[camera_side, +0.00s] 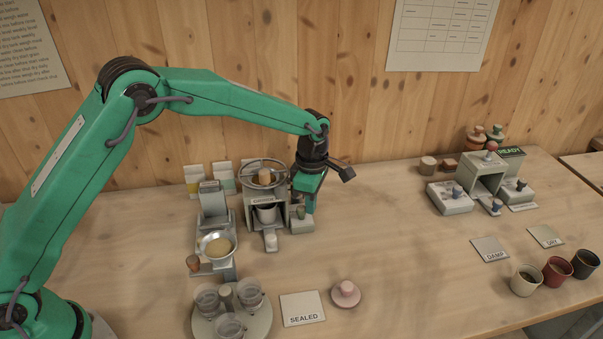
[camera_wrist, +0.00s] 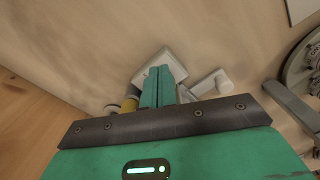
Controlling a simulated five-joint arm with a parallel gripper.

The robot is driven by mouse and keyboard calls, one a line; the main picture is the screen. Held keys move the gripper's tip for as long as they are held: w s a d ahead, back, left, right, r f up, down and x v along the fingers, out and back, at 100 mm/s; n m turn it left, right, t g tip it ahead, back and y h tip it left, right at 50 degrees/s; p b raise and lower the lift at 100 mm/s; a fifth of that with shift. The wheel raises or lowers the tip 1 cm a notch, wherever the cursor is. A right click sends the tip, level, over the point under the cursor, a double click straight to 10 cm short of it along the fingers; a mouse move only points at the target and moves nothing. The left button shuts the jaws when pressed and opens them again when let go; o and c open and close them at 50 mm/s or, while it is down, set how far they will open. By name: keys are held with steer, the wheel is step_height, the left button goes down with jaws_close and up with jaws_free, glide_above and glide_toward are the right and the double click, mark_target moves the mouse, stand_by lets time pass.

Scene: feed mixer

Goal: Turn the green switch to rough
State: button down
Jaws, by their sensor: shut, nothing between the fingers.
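A small grey switch box (camera_side: 303,226) stands at the right of the mixer, with a small green-grey knob (camera_side: 300,212) on top. My gripper (camera_side: 309,211) points straight down over this box, its fingertips right beside the knob. In the wrist view my gripper (camera_wrist: 161,72) has its two green fingers together, with nothing between them. The pale box (camera_wrist: 160,55) shows behind the fingertips there, and the fingers hide most of its top. I cannot tell whether the fingers touch the knob, and the rough marking cannot be read.
The mixer's round wheel (camera_side: 263,173) is close to the left of my gripper. A pan (camera_side: 216,245) and a round tray (camera_side: 257,325) with several glass cups stand nearer the front. The table centre right is clear.

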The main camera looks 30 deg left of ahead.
steer(key=shift+s, duration=0.25)
stand_by(0.3)
steer(key=shift+w+d, duration=0.15)
steer(key=shift+d, duration=0.25)
steer(key=shift+r, duration=0.1)
step_height(320, 180, up, 6)
steer(key=shift+f, duration=0.1)
stand_by(0.8)
